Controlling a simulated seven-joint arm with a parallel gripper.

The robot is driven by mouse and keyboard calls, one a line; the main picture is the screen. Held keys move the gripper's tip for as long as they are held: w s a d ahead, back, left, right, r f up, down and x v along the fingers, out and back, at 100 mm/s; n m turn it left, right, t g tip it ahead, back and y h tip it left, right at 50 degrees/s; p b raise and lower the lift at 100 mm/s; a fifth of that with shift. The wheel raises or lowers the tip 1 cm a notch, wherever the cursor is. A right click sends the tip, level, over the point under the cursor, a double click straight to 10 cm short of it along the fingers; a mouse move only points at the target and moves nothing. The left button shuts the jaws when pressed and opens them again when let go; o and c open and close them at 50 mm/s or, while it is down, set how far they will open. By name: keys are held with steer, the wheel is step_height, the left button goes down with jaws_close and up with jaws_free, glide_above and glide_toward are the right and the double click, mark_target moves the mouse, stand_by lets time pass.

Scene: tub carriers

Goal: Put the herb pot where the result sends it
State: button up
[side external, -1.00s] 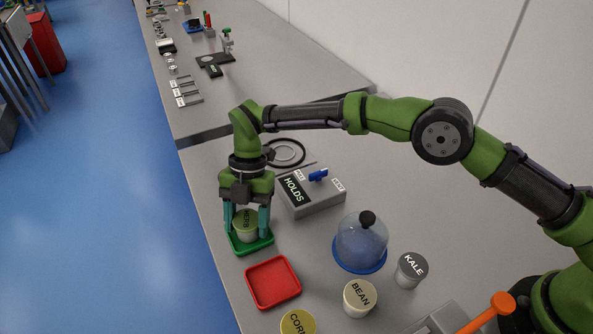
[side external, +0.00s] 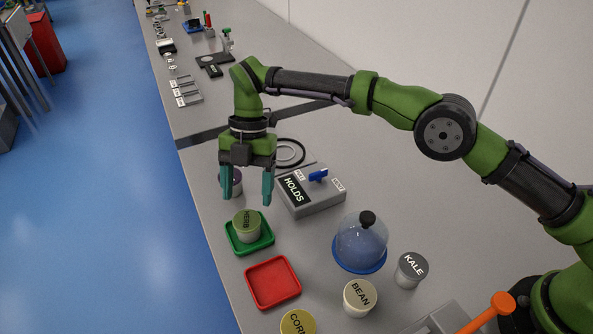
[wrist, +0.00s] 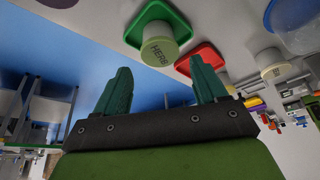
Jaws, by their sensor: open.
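The herb pot (side external: 247,228), with a green lid marked HERB, stands upright in the green tray (side external: 239,250). It also shows in the wrist view (wrist: 160,49), on the green tray there. My gripper (side external: 247,196) is open and empty, above and a little behind the pot, apart from it. The red tray (side external: 273,283) is empty, in front of the green one.
A clear dome on a blue base (side external: 361,242), a KALE pot (side external: 410,270), a BEAN pot (side external: 360,298) and a CORN pot (side external: 298,324) stand to the right and front. A dark-lidded pot (side external: 231,181) stands behind my gripper, partly hidden. The bench drops to blue floor at left.

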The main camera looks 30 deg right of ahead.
steer(key=s+d+r+m+t, duration=0.3)
steer(key=d+r+m, duration=0.5)
steer(key=d+r, duration=0.2)
steer(key=s+d+r+m+t, duration=0.2)
steer(key=d+r+m+t, duration=0.1)
steer(key=d+r+m, duration=0.5)
steer(key=s+d+f+m+t, duration=0.2)
steer(key=s+d+m+t, duration=0.2)
steer(key=s+d+m, duration=1.1)
steer(key=shift+s+d+m+t+h, duration=0.3)
steer(key=shift+s+m+t+h, duration=0.1)
steer(key=shift+s+m, duration=0.4)
